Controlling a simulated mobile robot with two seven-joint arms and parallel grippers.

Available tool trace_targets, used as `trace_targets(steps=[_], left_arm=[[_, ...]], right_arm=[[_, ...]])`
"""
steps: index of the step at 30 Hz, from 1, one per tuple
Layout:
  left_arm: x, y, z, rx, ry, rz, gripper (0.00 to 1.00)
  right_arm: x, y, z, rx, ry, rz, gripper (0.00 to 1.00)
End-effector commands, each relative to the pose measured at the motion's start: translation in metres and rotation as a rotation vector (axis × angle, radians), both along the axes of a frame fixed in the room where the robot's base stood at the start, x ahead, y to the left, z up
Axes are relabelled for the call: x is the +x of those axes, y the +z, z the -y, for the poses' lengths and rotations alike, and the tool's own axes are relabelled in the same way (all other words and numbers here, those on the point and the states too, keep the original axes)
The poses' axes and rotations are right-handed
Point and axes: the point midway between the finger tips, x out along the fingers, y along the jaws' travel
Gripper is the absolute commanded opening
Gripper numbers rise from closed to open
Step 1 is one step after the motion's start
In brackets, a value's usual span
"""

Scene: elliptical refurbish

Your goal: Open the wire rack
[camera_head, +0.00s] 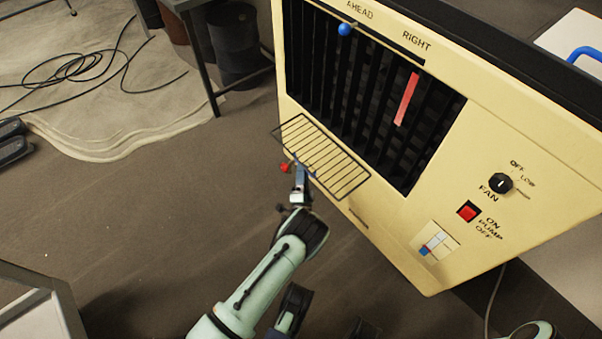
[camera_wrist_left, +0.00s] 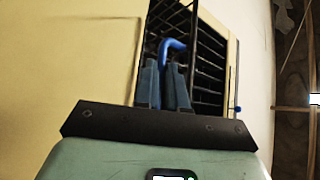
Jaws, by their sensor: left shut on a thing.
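The wire rack (camera_head: 335,170) is a dark wire grid at the lower left of the cream cooler's front. In the head view it sticks out from the front below the black louvers. My left gripper (camera_head: 299,180) is at the rack's outer edge. In the left wrist view its two fingers (camera_wrist_left: 165,68) are shut on a bent blue handle (camera_wrist_left: 174,45), with dark rack wires (camera_wrist_left: 172,14) just above. The fingers hide the handle's lower part. My right gripper is not in view.
The cream cooler (camera_head: 440,260) has a fan knob (camera_head: 500,184), a red pump switch (camera_head: 468,211) and a blue-knobbed lever (camera_head: 344,29). A metal-legged table (camera_head: 203,65) stands behind left. The floor at left is open, with black cable (camera_head: 80,62) on a pale mat.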

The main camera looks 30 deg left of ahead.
Motion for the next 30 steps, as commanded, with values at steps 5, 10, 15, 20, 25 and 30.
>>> trace_targets(steps=[5,10,15,20,25,30], left_arm=[[0.0091,0.0062,0.0078,-0.001,-0.024,0.009,0.0],[0.009,0.0065,0.0075,-0.001,-0.023,0.009,0.33],[0.0071,0.0046,0.0061,-0.001,-0.02,0.007,0.36],[0.006,0.0036,0.005,-0.001,-0.017,0.006,0.36],[0.0053,0.0028,0.0045,-0.001,-0.016,0.004,0.36],[-0.0006,-0.0006,0.0075,-0.002,-0.015,0.001,0.36]], right_arm=[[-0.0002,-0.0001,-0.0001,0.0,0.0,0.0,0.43],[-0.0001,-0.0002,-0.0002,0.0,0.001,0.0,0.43],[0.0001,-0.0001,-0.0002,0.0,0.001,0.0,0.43],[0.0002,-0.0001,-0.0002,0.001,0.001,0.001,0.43],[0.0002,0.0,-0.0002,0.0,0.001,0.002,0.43],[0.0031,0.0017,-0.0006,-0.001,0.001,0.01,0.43]])
